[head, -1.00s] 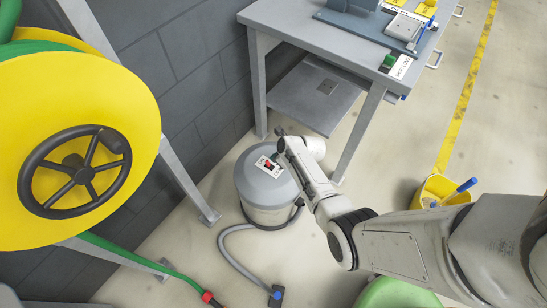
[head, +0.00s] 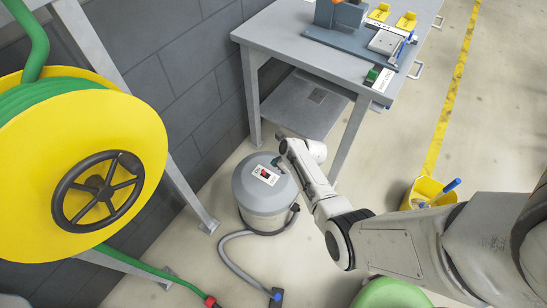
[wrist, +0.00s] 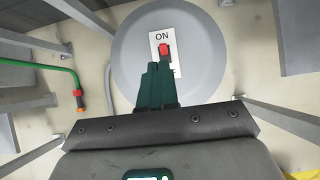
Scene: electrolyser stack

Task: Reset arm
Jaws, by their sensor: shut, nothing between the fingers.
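My gripper (head: 277,163) is at the end of my arm, over the right part of the lid of a grey canister (head: 258,203). In the wrist view its dark green fingers (wrist: 158,70) are together and empty, over the round grey lid (wrist: 200,75). A red switch (head: 264,173) sits on a white label on the lid. In the wrist view the red switch (wrist: 164,49) shows just beyond the fingertips, below the word ON. I cannot tell whether the fingertips touch it. The fingers hide the lower part of the label.
A yellow hose reel (head: 120,135) with green hose stands at the left by the wall. A grey bench (head: 290,45) with fixtures stands behind the canister. A yellow bucket (head: 420,190) is at the right. A grey hose (head: 240,262) lies on the floor.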

